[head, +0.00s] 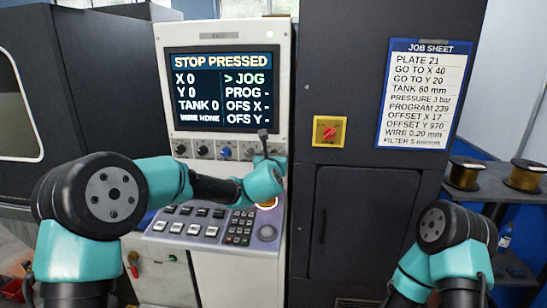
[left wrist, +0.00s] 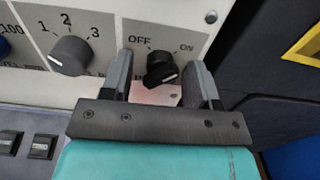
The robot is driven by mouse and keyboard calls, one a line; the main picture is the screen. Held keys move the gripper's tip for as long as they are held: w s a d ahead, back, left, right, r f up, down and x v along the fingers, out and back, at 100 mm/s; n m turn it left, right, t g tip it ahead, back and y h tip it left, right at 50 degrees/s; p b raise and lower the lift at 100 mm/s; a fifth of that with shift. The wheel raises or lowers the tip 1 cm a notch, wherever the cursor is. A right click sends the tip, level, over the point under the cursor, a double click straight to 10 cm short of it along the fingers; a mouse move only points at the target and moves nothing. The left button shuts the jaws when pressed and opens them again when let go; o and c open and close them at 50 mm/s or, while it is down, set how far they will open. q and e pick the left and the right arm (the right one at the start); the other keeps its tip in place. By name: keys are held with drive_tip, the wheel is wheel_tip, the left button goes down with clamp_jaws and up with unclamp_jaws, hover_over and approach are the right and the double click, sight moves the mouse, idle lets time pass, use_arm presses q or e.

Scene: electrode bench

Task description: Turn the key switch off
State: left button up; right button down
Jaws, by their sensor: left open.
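The black key switch (left wrist: 160,68) sits on the pale panel in the left wrist view, below the printed words OFF, on its left, and ON, on its right. A pale mark shows on its lower right part; I cannot tell surely which word it is set to. My left gripper (left wrist: 163,82) is open, with one finger on each side of the switch and gaps between them. In the head view my left gripper (head: 263,146) is at the right end of the knob row and hides the switch. My right arm shows at the lower right, with its gripper out of view.
A rotary knob (left wrist: 70,55) marked 1, 2, 3 is left of the switch. The screen (head: 225,90) above reads STOP PRESSED. A button panel (head: 205,226) juts out below. A red switch on a yellow plate (head: 328,131) is on the cabinet to the right.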

use_arm(q)
drive_tip(key=c, duration=0.8)
drive_tip(key=shift+n, duration=0.4)
drive_tip(key=n, duration=0.8)
drive_tip(key=shift+n, duration=0.3)
drive_tip(key=n, duration=0.4)
drive_tip(key=shift+n, duration=2.3)
drive_tip(key=shift+c, duration=0.2)
